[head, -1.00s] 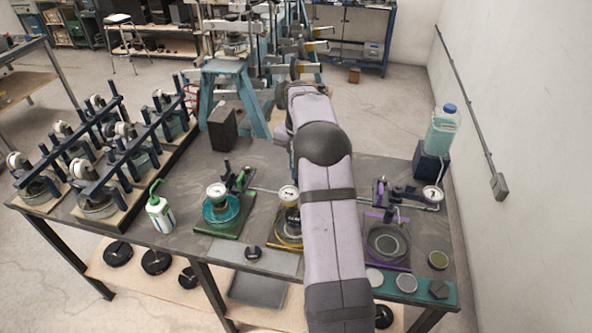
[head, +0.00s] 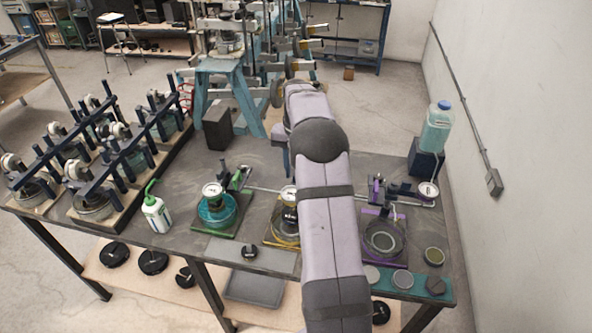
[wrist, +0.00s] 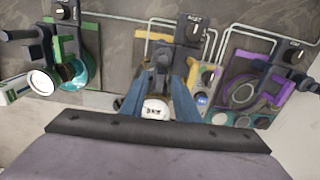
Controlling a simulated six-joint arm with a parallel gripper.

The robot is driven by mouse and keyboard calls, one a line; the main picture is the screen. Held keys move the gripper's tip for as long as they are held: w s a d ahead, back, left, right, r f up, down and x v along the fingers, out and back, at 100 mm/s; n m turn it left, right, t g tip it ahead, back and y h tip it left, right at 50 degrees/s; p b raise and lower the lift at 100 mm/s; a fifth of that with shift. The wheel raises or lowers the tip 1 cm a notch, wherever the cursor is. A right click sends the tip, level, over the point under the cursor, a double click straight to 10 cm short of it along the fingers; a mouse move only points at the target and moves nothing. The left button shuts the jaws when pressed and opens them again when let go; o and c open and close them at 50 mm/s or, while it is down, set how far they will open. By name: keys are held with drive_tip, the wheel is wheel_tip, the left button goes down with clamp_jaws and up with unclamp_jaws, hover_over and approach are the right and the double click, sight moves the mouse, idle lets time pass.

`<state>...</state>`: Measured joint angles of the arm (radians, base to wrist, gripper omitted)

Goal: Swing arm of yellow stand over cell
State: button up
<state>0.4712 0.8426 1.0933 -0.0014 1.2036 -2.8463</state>
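The yellow stand (head: 283,237) is on the bench in the head view, largely hidden behind my arm. Its dial (head: 289,193) and a dark cylinder with white lettering (head: 290,218) show at the arm's left edge. In the wrist view, my gripper (wrist: 161,70) has two blue fingers with a dark grey part between their far ends. A white dial face (wrist: 155,108) shows between the fingers, nearer the camera. Whether the fingers touch or hold the grey part cannot be made out. The head view hides my gripper behind the arm. The yellow stand's cell is not clearly visible.
A green stand (head: 232,197) with a teal cell is left of the yellow one. A purple stand (head: 376,212) with a round cell is to the right. A white bottle (head: 156,214), dark block (head: 217,128) and blue-capped jug (head: 436,128) stand nearby. Thin tubes run between stands.

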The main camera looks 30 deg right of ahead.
idle(0.3)
drive_tip(key=shift+r+b, duration=1.25)
drive_tip(key=shift+r, duration=2.4)
